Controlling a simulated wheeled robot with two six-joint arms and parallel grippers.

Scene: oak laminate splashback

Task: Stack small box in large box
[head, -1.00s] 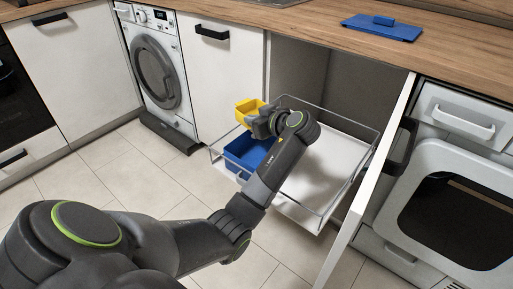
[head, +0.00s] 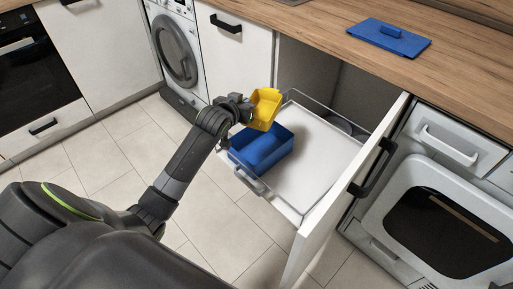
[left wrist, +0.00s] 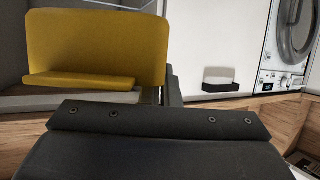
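The small yellow box (head: 264,108) is in the air above the pulled-out drawer, tilted. My left gripper (head: 246,106) is at its left side and appears shut on its wall; the fingertips are hard to make out. The yellow box also fills the upper left of the left wrist view (left wrist: 95,48). The large blue box (head: 262,150) sits open in the front left part of the drawer, just below the yellow box. A blue lid with a handle (head: 389,38) lies on the worktop. My right gripper does not show.
The white drawer (head: 315,165) has wire rails and a tall white front panel with a dark handle (head: 373,168). The drawer floor right of the blue box is mostly clear. A white dryer (head: 440,215) stands at the right, a washing machine (head: 174,50) at the back left.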

